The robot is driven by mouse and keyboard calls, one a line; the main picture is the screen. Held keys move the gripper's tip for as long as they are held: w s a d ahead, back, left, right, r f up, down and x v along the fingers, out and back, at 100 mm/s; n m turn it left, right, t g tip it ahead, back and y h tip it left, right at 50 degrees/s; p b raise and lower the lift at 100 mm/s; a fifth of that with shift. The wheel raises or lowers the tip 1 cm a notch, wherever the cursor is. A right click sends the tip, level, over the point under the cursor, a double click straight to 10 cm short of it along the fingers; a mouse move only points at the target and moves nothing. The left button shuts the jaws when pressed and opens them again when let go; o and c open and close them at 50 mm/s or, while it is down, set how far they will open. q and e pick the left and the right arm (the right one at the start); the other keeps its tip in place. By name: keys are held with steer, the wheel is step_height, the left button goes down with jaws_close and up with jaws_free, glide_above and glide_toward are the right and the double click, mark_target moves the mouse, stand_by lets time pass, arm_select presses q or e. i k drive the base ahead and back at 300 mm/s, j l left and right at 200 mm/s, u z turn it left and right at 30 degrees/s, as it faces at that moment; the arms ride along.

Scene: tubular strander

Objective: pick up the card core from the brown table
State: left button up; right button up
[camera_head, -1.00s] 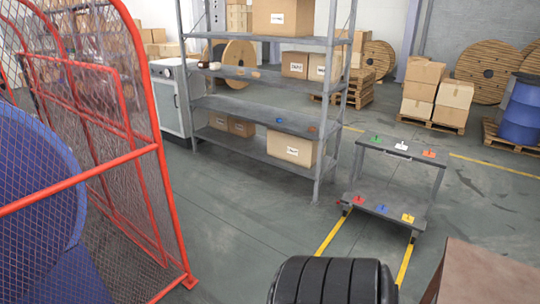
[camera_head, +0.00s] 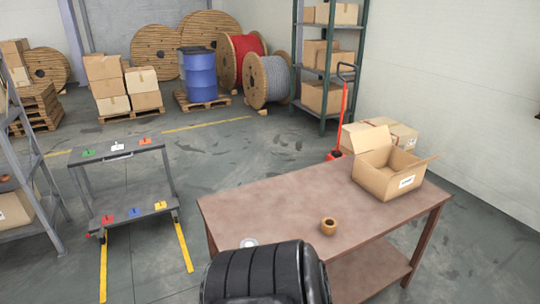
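The brown table (camera_head: 265,204) stands at the lower right of the head view. A small tan-brown ring-shaped piece with a dark hole, which looks like the card core (camera_head: 328,226), stands on its top near the front middle. A small pale round piece (camera_head: 249,242) lies on the table's left front part, partly hidden by a black ribbed part in the foreground that seems to be mine. Neither of my grippers is in view.
An open cardboard box (camera_head: 385,180) sits on the table's back right. A grey cart (camera_head: 120,156) with coloured tags stands to the left. A red pallet jack (camera_head: 344,115) and boxes are behind the table. Floor between cart and table is clear.

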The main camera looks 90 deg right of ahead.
mark_target(328, 224)
steer(key=z, duration=1.9)
